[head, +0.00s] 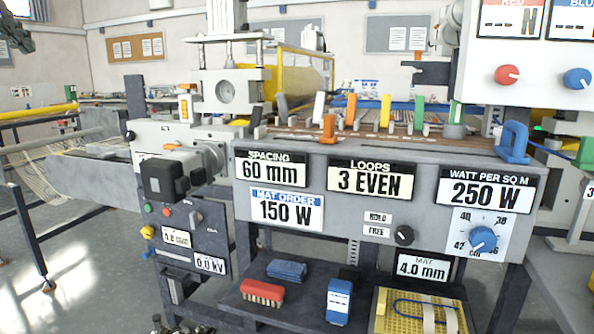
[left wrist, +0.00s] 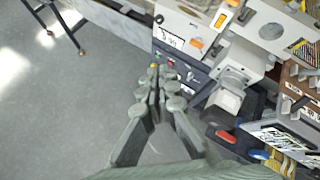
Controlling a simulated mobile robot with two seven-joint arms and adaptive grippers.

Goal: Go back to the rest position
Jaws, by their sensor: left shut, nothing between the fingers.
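My left gripper (head: 172,328) shows only as dark fingertips at the bottom edge of the head view, low in front of the machine's left side. In the left wrist view my left gripper (left wrist: 158,82) is shut and empty, with grey floor and the machine's lower panel beyond its tips. It appears clear of the machine. My right gripper is not in view.
The laminating machine's front (head: 320,208) fills the middle. Its lower shelf (head: 238,308) holds a red brush (head: 262,292), blue items and a yellow mat (head: 385,318). A black block (head: 163,182) juts out at left. Open floor (head: 95,290) lies at lower left.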

